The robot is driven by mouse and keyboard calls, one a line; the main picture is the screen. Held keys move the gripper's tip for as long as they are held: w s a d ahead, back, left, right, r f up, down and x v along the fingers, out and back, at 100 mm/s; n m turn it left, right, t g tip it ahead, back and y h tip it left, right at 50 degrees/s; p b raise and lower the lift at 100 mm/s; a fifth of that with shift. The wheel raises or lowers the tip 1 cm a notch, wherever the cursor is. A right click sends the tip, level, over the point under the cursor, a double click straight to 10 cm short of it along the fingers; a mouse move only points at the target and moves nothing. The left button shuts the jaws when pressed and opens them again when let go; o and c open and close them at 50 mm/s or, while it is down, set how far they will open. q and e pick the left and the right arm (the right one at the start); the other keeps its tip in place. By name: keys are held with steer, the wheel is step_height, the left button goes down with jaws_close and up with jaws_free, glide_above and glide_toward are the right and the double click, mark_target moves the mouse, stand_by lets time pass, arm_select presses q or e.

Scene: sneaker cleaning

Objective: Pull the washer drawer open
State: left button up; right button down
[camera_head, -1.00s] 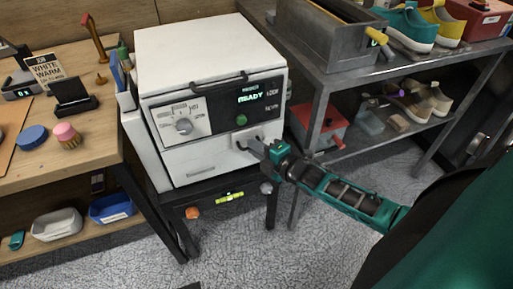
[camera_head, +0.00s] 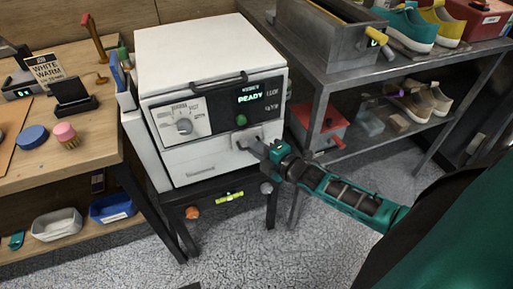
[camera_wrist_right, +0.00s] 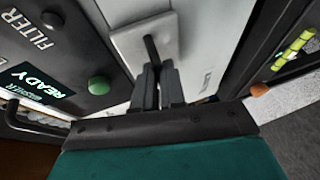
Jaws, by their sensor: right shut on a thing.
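The white washer (camera_head: 205,85) stands on a dark stand, its display reading READY above a green button (camera_head: 241,120). Its drawer front (camera_head: 205,158) is the lower white panel and looks flush with the body. My right gripper (camera_head: 256,147) reaches the right part of the drawer front from the right. In the right wrist view the gripper (camera_wrist_right: 157,80) is shut on the dark drawer handle (camera_wrist_right: 151,48), which stands out from a light plate (camera_wrist_right: 145,40). The fingers hide part of the handle. My left gripper is not in view.
A wooden table (camera_head: 30,150) with brushes and a sign is at the left. A metal shelf (camera_head: 350,75) with shoes and a metal basin (camera_head: 325,40) is at the right. A black bar handle (camera_head: 215,82) crosses the washer's top front edge.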

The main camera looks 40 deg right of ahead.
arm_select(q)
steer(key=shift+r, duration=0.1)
arm_select(e)
steer(key=shift+s, duration=0.1)
arm_select(q)
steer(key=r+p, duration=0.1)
steer(key=p, duration=0.1)
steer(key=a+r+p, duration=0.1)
steer(key=p, duration=0.1)
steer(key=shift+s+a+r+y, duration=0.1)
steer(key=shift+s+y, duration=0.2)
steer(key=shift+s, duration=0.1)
arm_select(e)
steer(key=s+a, duration=0.1)
steer(key=s, duration=0.6)
steer(key=shift+a, duration=0.35)
steer(key=c, duration=1.2)
jaws_free()
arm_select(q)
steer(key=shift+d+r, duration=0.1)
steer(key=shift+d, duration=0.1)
